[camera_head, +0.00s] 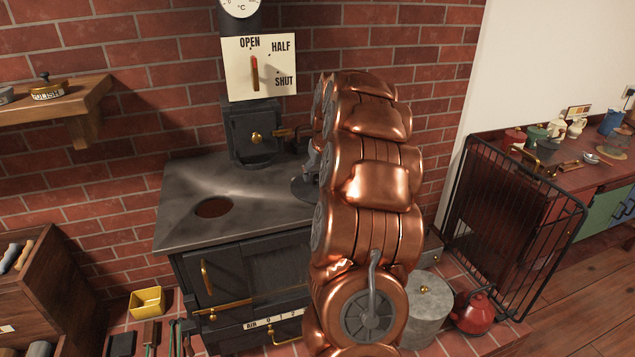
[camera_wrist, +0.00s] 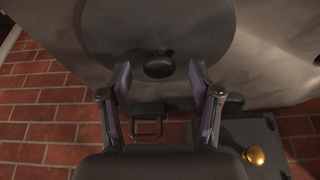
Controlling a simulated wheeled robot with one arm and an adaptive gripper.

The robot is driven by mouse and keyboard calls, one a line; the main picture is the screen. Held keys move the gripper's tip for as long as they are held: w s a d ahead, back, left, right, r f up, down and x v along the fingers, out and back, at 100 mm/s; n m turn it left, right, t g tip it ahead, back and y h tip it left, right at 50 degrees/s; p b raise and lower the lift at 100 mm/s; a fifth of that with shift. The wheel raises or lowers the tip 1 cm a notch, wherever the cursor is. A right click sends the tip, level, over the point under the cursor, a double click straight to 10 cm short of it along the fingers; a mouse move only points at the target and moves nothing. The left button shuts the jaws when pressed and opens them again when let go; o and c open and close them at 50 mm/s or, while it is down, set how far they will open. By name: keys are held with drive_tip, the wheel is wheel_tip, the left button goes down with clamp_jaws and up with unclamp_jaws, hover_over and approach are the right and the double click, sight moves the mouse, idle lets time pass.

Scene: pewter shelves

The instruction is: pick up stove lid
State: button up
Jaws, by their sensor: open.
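The stove lid (camera_wrist: 160,30) is a flat dark disc with a round black knob (camera_wrist: 159,67) at its centre. In the head view the lid (camera_head: 302,189) lies on the right part of the stove top, partly hidden by my copper arm. My gripper (camera_wrist: 160,76) is open and empty, its two fingers on either side of the knob in the wrist view. I cannot tell whether the fingertips are down at knob height. In the head view my gripper (camera_head: 312,160) is mostly hidden behind my arm. The stove top (camera_head: 190,178) has an open round hole (camera_head: 213,208) at left.
A dark flue box with a brass knob (camera_head: 256,137) stands behind the stove top; the knob also shows in the wrist view (camera_wrist: 255,156). A damper plate (camera_head: 275,80) hangs above. A wooden shelf (camera_head: 90,95) is at left, a wire guard (camera_head: 510,205) at right.

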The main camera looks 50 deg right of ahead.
drive_tip(key=shift+w+d+f, duration=0.15)
drive_tip(key=shift+w+f, duration=0.05)
drive_tip(key=shift+f, duration=0.35)
clamp_jaws()
idle(0.4)
